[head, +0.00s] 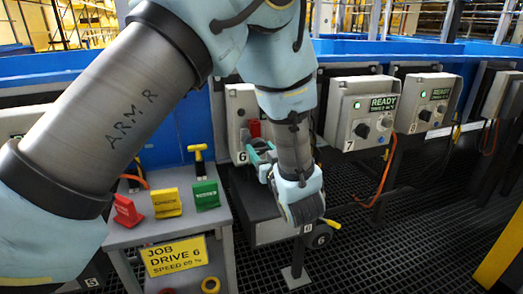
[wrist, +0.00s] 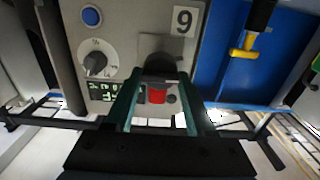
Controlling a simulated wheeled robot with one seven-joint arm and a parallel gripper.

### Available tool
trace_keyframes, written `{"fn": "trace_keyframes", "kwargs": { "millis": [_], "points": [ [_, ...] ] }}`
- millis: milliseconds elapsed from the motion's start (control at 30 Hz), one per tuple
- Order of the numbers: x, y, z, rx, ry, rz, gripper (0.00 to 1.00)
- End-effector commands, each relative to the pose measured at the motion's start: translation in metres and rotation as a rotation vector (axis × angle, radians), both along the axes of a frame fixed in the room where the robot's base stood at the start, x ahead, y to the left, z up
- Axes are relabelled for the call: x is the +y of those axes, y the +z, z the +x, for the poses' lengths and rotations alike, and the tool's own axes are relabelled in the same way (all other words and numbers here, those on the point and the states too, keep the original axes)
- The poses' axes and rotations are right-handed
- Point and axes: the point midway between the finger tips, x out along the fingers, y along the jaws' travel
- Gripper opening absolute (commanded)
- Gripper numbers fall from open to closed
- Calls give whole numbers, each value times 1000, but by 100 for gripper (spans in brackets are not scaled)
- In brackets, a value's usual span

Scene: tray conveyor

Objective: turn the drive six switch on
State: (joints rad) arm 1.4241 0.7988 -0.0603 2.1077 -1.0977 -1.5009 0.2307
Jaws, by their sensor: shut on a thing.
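The drive six box (head: 240,104), labelled 6, is partly hidden behind my arm in the head view. A red part (head: 254,129) shows on it beside my gripper (head: 264,160). In the wrist view the box face (wrist: 135,25) is upside down, with a blue button (wrist: 91,17), a dial (wrist: 97,60) and a lit display (wrist: 108,91). The dark switch handle (wrist: 160,64) with a red part (wrist: 156,96) sits between the fingertips of my gripper (wrist: 160,84), which is shut on the handle. The switch's exact position is hard to read.
Boxes 7 (head: 352,95) and 8 (head: 440,95) stand to the right, with READY signs and green lights. Red, yellow and green tags (head: 205,194) stand on the grey cart, above a yellow JOB DRIVE 6 sign (head: 174,257). A yellow-handled tool (head: 197,153) stands behind them.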

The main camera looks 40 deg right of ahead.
Motion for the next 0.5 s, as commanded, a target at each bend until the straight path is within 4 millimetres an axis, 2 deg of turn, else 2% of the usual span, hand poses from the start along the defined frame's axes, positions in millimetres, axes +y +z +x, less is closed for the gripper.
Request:
{"fn": "trace_keyframes", "kwargs": {
  "millis": [267,500],
  "points": [
    [0,1,0,-24,0,64,0],
    [-1,2,-1,-85,-2,220,0]
  ]
}}
